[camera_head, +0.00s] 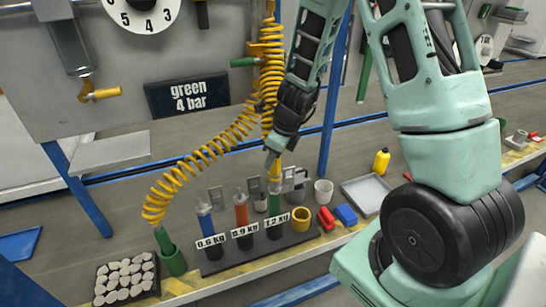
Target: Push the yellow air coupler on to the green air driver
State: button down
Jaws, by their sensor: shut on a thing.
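The yellow air coupler (275,172) shows as a small upright yellow piece at the tips of my gripper (272,158). My gripper points down and is shut on it, hiding its upper part. The green air driver (276,206) stands upright directly below, in the rack slot labelled 1.2 kg. The coupler's lower end is right at the driver's top; I cannot tell whether they touch or are joined. Yellow coiled hose (270,75) hangs behind my gripper, and another coil (205,152) arcs down to the left.
Blue (206,222) and red (242,218) drivers stand in the same dark rack (215,266). Yellow (306,212), red (325,219) and blue (346,214) parts and a grey tray (352,187) lie to the right.

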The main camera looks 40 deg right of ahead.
jog(key=shift+f+b, duration=0.65)
jog(key=shift+f, duration=0.1)
jog(key=c, duration=1)
grip_release()
jog(key=shift+c, duration=0.2)
jog(key=p+v, duration=0.7)
jog(key=v, duration=1)
jog(key=shift+r, duration=0.2)
jog(key=shift+d, duration=0.1)
